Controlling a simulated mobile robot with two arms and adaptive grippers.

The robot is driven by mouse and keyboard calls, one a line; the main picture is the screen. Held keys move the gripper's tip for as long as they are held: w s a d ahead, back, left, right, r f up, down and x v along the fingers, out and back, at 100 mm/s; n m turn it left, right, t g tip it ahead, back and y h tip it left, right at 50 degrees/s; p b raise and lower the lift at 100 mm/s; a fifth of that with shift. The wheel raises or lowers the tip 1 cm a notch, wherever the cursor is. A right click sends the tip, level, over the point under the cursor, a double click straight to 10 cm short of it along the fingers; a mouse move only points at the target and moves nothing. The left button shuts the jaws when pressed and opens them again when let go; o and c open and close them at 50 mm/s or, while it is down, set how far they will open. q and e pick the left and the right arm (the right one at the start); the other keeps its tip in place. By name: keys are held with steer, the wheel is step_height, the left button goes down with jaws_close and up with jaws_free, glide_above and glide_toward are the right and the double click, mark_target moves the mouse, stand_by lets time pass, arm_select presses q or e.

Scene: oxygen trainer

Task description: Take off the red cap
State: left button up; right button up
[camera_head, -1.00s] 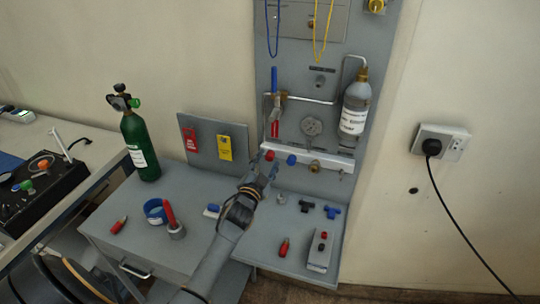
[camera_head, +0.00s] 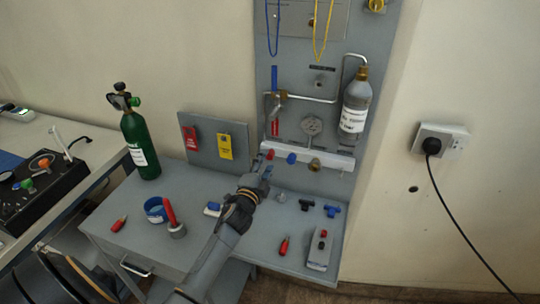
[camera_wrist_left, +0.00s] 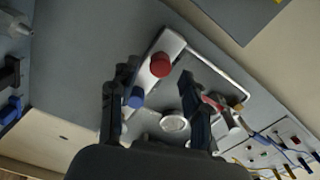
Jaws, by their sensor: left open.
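The red cap (camera_head: 270,154) sits at the left end of the white rail on the grey panel. It also shows as a red disc in the left wrist view (camera_wrist_left: 160,65), ahead of my fingers and between their lines. My left gripper (camera_head: 266,172) is just below and in front of the cap. In the left wrist view its two fingers (camera_wrist_left: 158,82) are spread apart with nothing between them that I can tell is held. A blue cap (camera_head: 291,158) sits to the right of the red one, and near the left finger in the wrist view (camera_wrist_left: 136,97). My right gripper is not in view.
A white rail (camera_head: 335,161) carries the caps and a brass fitting (camera_head: 314,164). A gauge (camera_head: 311,126) and a bottle (camera_head: 355,105) are above.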

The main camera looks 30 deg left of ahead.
arm_select(q)
steer(key=m, duration=0.2)
steer(key=shift+m, duration=0.3)
steer(key=m, duration=0.4)
steer(key=m, duration=0.3)
steer(key=shift+m, duration=0.3)
